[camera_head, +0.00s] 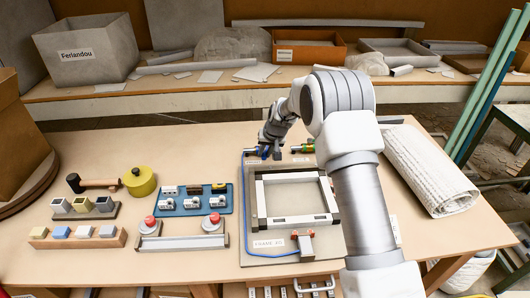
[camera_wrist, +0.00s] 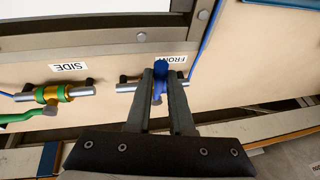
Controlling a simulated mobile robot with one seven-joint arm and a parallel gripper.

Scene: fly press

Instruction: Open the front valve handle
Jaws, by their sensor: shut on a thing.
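The front valve shows in the wrist view as a short grey pipe (camera_wrist: 127,87) with a blue handle (camera_wrist: 160,68), near a label reading FRONT (camera_wrist: 170,60). My gripper (camera_wrist: 160,80) is shut on the blue handle, with one finger on each side. The fingers hide part of the handle and valve body. In the head view my gripper (camera_head: 266,150) is at the back left of the framed board, by the FRONT label (camera_head: 252,163). The handle's exact angle is hard to tell there.
The side valve, with a green handle (camera_wrist: 18,117) and brass body, lies beside the front valve near its SIDE label (camera_wrist: 68,67). A blue tube (camera_head: 243,190) runs along the board's left edge. A blue tray (camera_head: 196,207) stands left; a rolled white mat (camera_head: 430,170) lies right.

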